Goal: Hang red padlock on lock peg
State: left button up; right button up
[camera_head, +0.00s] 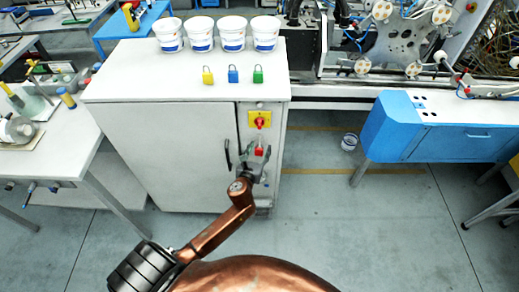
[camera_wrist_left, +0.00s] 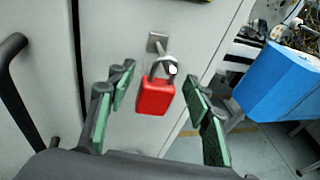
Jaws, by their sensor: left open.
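The red padlock (camera_head: 259,152) is at the front of the grey cabinet, below a yellow and red switch. In the left wrist view the red padlock (camera_wrist_left: 155,97) hangs from the lock peg (camera_wrist_left: 159,46), a short metal rod on a square plate. Its shackle appears to loop around the peg, with the body below. My left gripper (camera_head: 254,167) is in front of the padlock. In the wrist view the left gripper (camera_wrist_left: 158,92) is open, its green-padded fingers on either side of the padlock with gaps. My right gripper is not in view.
Yellow (camera_head: 208,77), blue (camera_head: 233,75) and green (camera_head: 257,75) padlocks stand on the cabinet top (camera_head: 160,85), with several white tubs (camera_head: 232,34) behind. A black door handle (camera_wrist_left: 14,90) is left of the gripper. A blue cabinet (camera_head: 450,130) stands right, beyond open floor.

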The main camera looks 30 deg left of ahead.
pick_arm(q)
jog(key=v, duration=1.2)
notch_tip(320, 180, down, 21)
jog(key=s+a+n+g, duration=0.2)
jog(key=s+n+g, duration=0.15)
jog(key=n, duration=0.25)
jog(key=s+a+f+n+g+h, duration=0.15)
jog(key=s+f+n, duration=0.3)
jog(key=f, duration=0.55)
jog(key=s+f+n+g+h, duration=0.1)
jog(key=s+f+n+g, duration=0.4)
jog(key=f, duration=0.6)
jog(key=s+d+f+n+g, duration=0.1)
jog(key=s+f+n, duration=0.4)
jog(key=s, duration=0.7)
jog(key=s+d+f+n+g+h, duration=0.1)
jog(key=s+d+f+n+g, duration=0.1)
jog(key=s+f+n, duration=0.3)
jog(key=s+d+f+n+g, duration=0.1)
jog(key=s+f+n, duration=0.5)
jog(key=s, duration=1.3)
notch_tip(320, 180, down, 4)
jog(key=shift+s+d+r, duration=0.15)
jog(key=shift+s+d, duration=0.2)
jog(key=shift+d, duration=0.15)
jog(key=shift+w+h, duration=0.1)
jog(key=shift+h, duration=0.15)
